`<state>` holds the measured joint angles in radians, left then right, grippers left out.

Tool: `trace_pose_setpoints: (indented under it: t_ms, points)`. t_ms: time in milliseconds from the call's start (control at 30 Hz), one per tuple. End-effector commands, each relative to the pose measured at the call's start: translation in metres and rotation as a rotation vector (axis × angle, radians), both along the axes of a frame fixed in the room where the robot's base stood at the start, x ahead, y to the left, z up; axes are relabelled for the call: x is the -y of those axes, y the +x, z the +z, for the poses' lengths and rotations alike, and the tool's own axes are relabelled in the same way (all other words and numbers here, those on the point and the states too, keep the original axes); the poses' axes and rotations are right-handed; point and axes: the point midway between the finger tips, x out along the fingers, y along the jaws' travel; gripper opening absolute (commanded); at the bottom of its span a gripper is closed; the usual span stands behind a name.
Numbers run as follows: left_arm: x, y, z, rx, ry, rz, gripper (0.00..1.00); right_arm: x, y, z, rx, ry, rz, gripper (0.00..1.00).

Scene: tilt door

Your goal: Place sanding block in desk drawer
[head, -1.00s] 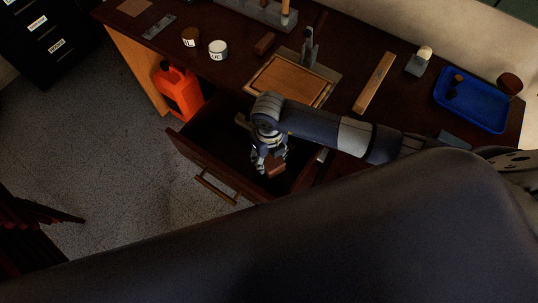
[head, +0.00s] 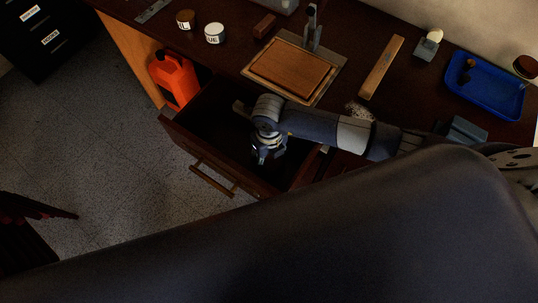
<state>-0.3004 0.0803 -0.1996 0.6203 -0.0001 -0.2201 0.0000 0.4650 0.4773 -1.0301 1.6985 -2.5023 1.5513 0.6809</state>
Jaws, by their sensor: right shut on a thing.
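The desk drawer (head: 215,172) is pulled open at the front of the dark desk, with its brass-coloured handle facing out. My right gripper (head: 262,158) reaches down inside the drawer, near its front right part. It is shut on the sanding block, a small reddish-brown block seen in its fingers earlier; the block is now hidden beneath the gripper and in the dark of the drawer. I cannot tell whether it touches the drawer floor. My left gripper is not in view.
On the desk are a wooden board (head: 292,68), a reddish block (head: 264,26), two small jars (head: 215,33), a wooden strip (head: 382,67) and a blue tray (head: 484,85). Carpet (head: 120,180) is clear left of the drawer.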

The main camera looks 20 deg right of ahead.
Motion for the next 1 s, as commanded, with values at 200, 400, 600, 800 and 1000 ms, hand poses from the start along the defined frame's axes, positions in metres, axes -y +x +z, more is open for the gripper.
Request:
trace_pose_setpoints:
  t_ms: [200,400,600,800,1000]
  points:
    - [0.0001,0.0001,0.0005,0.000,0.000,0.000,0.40,0.0000,0.0004,0.0008,0.001,0.000,0.000,0.22]
    - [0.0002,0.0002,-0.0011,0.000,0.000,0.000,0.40,0.0000,0.0004,-0.0012,0.001,0.000,0.000,0.22]
    - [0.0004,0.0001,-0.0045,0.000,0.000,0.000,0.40,0.0001,0.0005,-0.0053,0.001,0.000,0.000,0.22]
    - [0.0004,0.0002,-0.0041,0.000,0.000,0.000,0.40,0.0000,0.0004,-0.0051,0.001,0.000,0.000,0.73]
    - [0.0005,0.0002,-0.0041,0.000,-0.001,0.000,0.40,0.0000,0.0002,-0.0052,0.001,0.000,0.000,0.73]
